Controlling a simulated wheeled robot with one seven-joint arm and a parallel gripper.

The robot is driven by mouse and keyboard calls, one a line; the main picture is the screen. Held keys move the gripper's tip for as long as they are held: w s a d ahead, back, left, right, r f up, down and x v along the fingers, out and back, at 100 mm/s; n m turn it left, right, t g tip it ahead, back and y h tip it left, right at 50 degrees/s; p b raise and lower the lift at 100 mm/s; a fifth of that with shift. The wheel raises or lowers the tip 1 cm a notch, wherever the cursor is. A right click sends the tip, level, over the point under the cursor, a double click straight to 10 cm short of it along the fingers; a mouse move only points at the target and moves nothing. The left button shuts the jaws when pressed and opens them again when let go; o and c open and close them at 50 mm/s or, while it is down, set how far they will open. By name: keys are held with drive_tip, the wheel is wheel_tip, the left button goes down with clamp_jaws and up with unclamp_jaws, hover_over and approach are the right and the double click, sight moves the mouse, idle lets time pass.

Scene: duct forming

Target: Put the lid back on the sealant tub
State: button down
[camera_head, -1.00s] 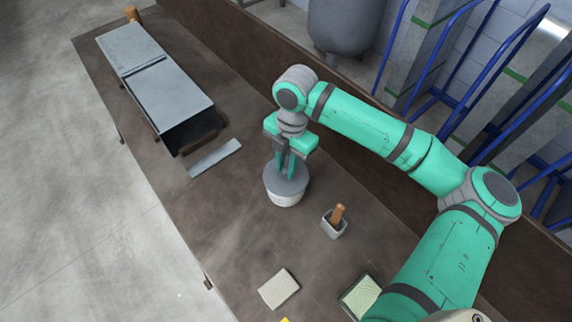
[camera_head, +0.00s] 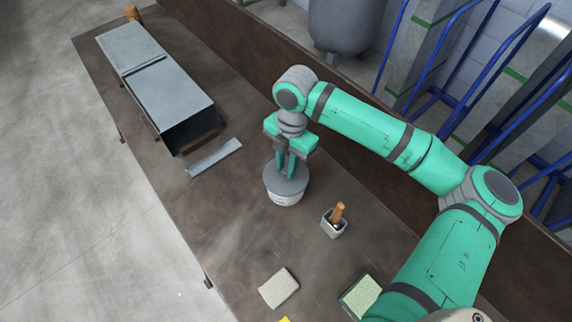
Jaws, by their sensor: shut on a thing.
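The sealant tub (camera_head: 286,200) is a white round tub standing upright on the brown bench. The grey round lid (camera_head: 287,183) lies over the tub's top and looks level. My gripper (camera_head: 287,174) points straight down above the middle of the lid, its fingers shut on the lid, probably by a part at its centre that the fingers hide. I cannot tell whether the lid is fully seated, as the rim on the far side is hidden.
A grey sheet-metal duct (camera_head: 165,90) lies at the back left, with a loose metal strip (camera_head: 214,158) before it. A small pot (camera_head: 334,225) with a wooden handle stands right of the tub. A pale block (camera_head: 279,288) and a green-topped pad (camera_head: 360,296) lie in front.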

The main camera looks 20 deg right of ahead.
drive_tip(key=c, duration=1.5)
unclamp_jaws()
drive_tip(key=shift+o, duration=0.7)
drive_tip(key=o, duration=0.4)
drive_tip(key=shift+c, duration=0.2)
drive_tip(key=shift+r, duration=0.1)
drive_tip(key=shift+r, duration=3.45)
